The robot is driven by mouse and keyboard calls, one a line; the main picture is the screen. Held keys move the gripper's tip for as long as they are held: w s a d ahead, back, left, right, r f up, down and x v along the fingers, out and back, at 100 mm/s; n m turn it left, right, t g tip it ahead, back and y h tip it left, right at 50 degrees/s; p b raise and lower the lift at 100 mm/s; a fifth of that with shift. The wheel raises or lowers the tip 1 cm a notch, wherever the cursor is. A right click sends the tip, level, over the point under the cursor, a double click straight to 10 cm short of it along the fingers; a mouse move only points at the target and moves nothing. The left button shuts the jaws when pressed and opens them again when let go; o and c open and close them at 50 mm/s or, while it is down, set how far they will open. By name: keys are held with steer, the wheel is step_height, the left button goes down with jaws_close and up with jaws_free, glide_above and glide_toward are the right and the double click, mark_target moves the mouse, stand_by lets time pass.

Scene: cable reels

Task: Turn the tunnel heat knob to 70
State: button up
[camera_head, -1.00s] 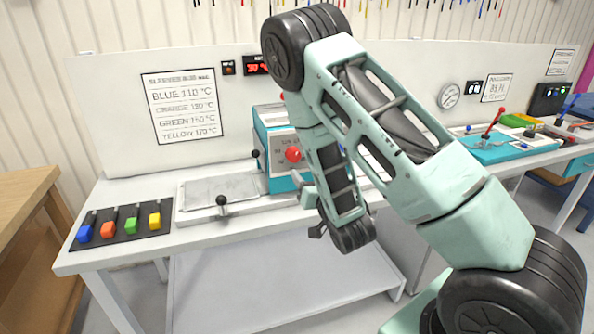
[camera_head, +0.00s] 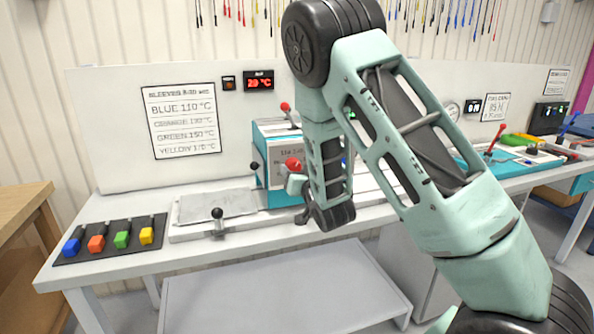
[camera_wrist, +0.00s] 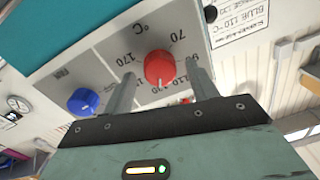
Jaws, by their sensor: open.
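The red tunnel heat knob (camera_wrist: 159,66) is on the grey dial face of the teal machine. It also shows in the head view (camera_head: 293,164). Its scale carries 70 at the upper right, 90 at the right and 170 at the left in the wrist view. My gripper (camera_wrist: 161,72) is open, with one finger on each side of the knob. I cannot tell whether the fingers touch it. In the head view my gripper (camera_head: 300,187) is partly hidden by my wrist.
A blue knob (camera_wrist: 84,101) sits beside the red one on the machine face. A lever with a red ball (camera_head: 285,106) rises above the machine. A black-knobbed handle (camera_head: 217,213) stands in front, and coloured blocks (camera_head: 121,240) sit at the left.

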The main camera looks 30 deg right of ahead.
steer(key=shift+w+d, duration=0.1)
steer(key=shift+w, duration=0.25)
steer(key=c, duration=1)
steer(key=shift+n, duration=0.3)
